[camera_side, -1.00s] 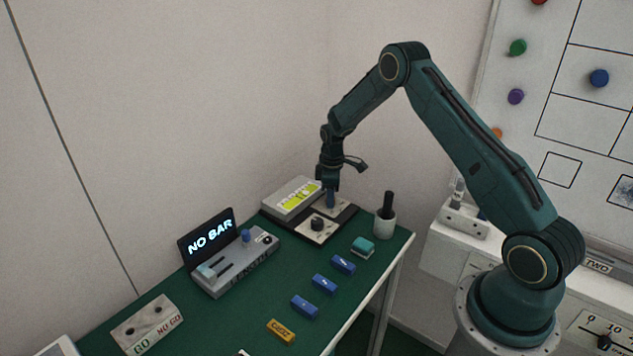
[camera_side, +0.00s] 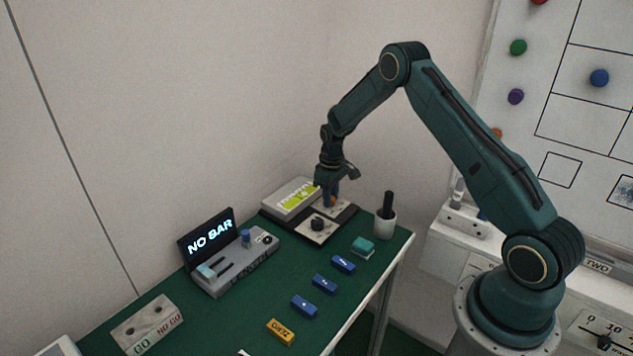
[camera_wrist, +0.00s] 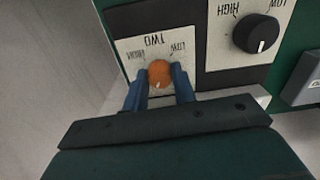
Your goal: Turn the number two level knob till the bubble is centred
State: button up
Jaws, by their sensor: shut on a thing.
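The number two level knob is orange (camera_wrist: 159,72) and sits on a white plate (camera_wrist: 128,47) marked TWO, HIGH and LOW, upside down in the wrist view. A pale mark on the knob points toward the bottom of that view. My gripper (camera_wrist: 160,75) is shut on this knob, one blue finger on each side. In the side view my gripper (camera_side: 330,197) is over the far plate of the dark base. The level (camera_side: 297,200) is a grey box with a yellow-green window behind the plates. The window is too small to tell where the bubble lies.
A black knob (camera_wrist: 256,33) is on the neighbouring plate, close to my gripper. A NO BAR display (camera_side: 210,234), several blue blocks and an orange block (camera_side: 281,331) are on the green table.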

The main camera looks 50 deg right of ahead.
jog(key=m, duration=0.4)
jog(key=shift+m, duration=0.3)
jog(key=m, duration=0.4)
jog(key=shift+m, duration=0.3)
jog(key=o, duration=1)
jog(key=shift+r, duration=0.1)
notch_tip(320, 180, up, 14)
jog(key=shift+f, duration=0.15)
dwell(0.3)
